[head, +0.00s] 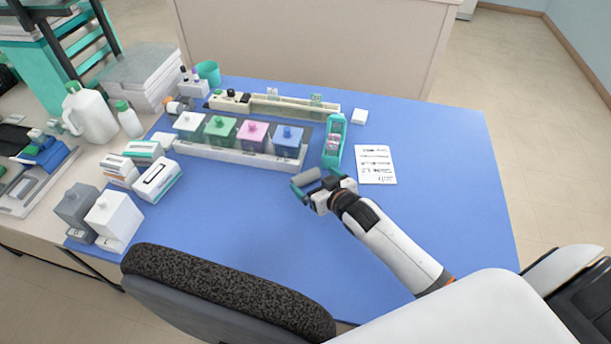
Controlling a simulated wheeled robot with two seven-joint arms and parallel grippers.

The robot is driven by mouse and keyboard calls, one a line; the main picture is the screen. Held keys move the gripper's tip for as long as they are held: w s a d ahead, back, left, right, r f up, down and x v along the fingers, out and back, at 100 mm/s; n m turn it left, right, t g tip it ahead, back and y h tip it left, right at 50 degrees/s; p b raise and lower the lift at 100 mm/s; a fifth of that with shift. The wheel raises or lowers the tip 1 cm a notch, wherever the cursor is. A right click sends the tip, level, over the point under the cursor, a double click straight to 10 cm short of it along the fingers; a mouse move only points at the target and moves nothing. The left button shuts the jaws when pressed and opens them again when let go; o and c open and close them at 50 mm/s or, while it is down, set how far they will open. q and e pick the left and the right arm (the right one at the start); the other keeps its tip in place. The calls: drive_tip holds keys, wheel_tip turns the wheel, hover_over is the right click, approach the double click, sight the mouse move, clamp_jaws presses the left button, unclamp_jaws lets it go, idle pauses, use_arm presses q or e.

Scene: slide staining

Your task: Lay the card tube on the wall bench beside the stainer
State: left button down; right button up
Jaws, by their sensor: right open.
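A short grey cylinder (306,176), which looks like the card tube, is at the blue table mat, in front of the row of staining jars. My right gripper (316,182) is open, with its teal fingertips on either side of the cylinder. I cannot tell whether they touch it. My left gripper is out of view. The bench (12,232) along the left side is crowded. I cannot tell for sure which thing is the stainer. A white tray (220,156) holds several jars with white, green, pink and blue lids.
A teal rack (333,140) and a written sheet (376,165) are close to my right gripper. White boxes (157,180), a jug (90,115) and grey and white dispensers (113,220) crowd the left. The mat's right side (455,190) is clear. A dark chair back (225,295) stands in front.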

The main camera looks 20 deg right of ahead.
sight(308, 177)
drive_tip(key=shift+f+p+x, duration=0.1)
drive_tip(key=shift+p+x, duration=0.2)
drive_tip(key=shift+x, duration=1.05)
drive_tip(key=shift+f+p+x, duration=0.15)
drive_tip(key=shift+p+x, duration=0.15)
drive_tip(key=shift+x, duration=1.1)
drive_tip(key=shift+s+a+r, duration=0.1)
drive_tip(key=shift+s+a, duration=0.05)
drive_tip(key=c, duration=1.1)
